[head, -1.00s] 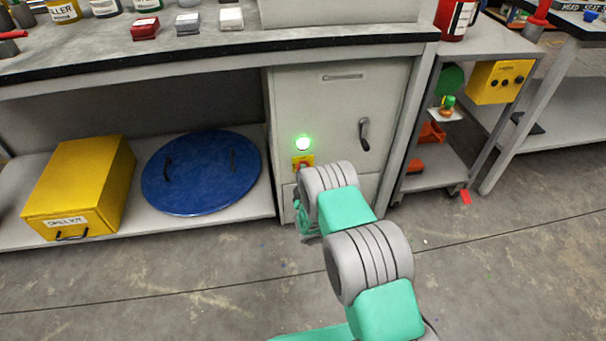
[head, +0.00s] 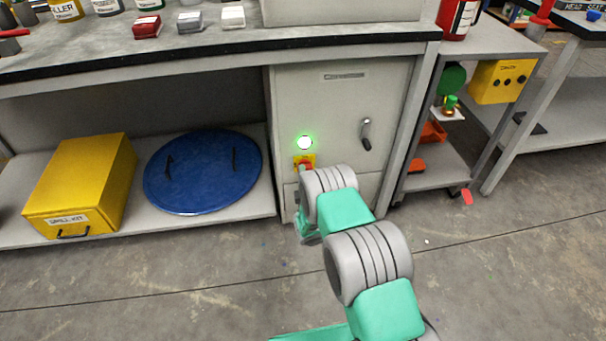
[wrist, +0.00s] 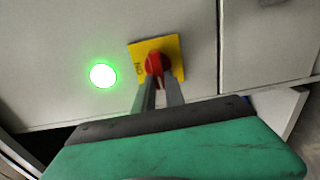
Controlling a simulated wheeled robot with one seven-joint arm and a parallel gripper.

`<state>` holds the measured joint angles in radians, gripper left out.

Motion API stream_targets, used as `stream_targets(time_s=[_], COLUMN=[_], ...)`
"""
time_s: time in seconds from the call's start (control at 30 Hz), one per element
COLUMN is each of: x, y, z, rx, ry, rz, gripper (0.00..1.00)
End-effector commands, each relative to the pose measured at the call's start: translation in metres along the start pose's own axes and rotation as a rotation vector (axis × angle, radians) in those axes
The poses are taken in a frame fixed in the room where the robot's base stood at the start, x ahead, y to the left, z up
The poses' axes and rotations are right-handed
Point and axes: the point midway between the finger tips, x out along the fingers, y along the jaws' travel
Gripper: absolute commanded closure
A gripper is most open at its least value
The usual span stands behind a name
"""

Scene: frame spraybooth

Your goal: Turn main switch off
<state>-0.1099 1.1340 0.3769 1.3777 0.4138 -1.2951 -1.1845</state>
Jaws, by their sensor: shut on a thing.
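The main switch is a red rotary knob (wrist: 154,64) on a yellow plate (wrist: 174,46), set in the grey cabinet front. In the wrist view the plate looks tilted, and lettering shows at its left side. In the head view the yellow plate (head: 309,159) is partly hidden behind my arm. My gripper (wrist: 160,84) is shut on the red knob, with both fingers close together at it. A round lamp (wrist: 103,75) glows green beside the plate; it also shows in the head view (head: 305,142).
The cabinet door has a dark handle (head: 366,134) to the right of the switch. A cart (head: 440,172) stands at right. The floor in front is open.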

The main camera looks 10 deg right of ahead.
Motion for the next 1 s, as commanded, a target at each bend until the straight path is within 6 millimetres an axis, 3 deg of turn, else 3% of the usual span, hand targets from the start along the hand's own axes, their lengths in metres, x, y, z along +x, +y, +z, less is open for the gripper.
stream_targets(time_s=[0.3,0.33,0.6,0.87,1.0], x=[0.001,0.001,0.001,-0.001,-0.011], y=[0.001,0.001,0.001,0.0,-0.001], z=[-0.001,-0.001,0.001,0.001,0.0], rx=[-0.002,-0.002,-0.002,-0.002,-0.004], ry=[0.002,0.002,-0.001,-0.001,-0.001], rz=[0.003,0.003,0.002,0.001,-0.001], gripper=[1.0,0.85,0.64,0.64,0.64])
